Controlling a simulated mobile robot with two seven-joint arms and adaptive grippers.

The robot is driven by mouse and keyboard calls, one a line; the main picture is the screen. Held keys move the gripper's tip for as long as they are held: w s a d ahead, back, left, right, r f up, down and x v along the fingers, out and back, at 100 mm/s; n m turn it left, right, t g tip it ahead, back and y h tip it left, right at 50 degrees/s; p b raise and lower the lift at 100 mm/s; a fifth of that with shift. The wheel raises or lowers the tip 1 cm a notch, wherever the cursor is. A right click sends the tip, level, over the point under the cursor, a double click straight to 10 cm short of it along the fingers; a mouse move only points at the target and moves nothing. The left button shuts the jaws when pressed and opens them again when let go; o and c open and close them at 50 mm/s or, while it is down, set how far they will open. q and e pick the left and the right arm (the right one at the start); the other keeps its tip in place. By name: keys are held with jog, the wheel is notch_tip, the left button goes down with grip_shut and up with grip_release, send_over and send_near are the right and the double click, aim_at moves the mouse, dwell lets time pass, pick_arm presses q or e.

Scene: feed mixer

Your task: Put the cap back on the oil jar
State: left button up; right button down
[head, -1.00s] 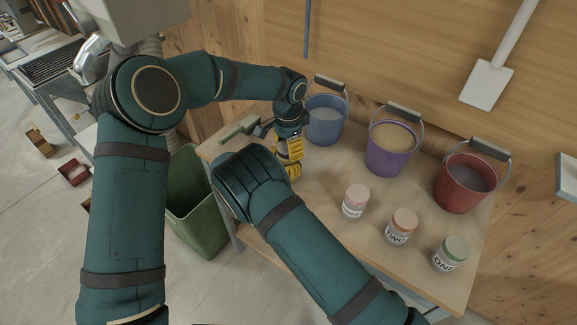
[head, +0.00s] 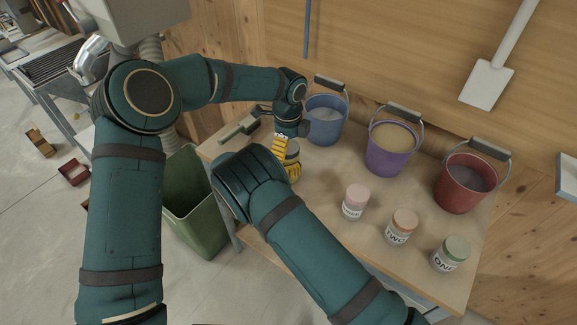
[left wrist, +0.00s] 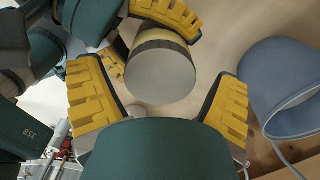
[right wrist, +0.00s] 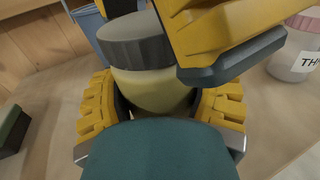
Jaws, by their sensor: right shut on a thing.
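The oil jar (right wrist: 150,90) holds pale yellow oil and stands upright on the table. The grey cap (right wrist: 137,40) sits on its mouth and looks level; I cannot tell how tightly it fits. The cap's flat top also shows in the left wrist view (left wrist: 160,78). My right gripper (right wrist: 160,105) is shut around the jar's body; in the head view it is mostly hidden behind my forearm. My left gripper (head: 281,146) is by the jar's top; in the left wrist view its fingers stand wide apart on either side of the cap, clear of it.
Blue (head: 326,122), purple (head: 388,155) and red (head: 463,190) buckets line the wall side. Jars with pink (head: 355,200), orange (head: 398,230) and green (head: 450,255) lids stand nearer. A green-handled tool (head: 238,130) lies at the left. A green bin (head: 195,215) stands beside the table.

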pick_arm(q)
jog(key=shift+r, duration=2.3)
jog(key=shift+o, duration=0.3)
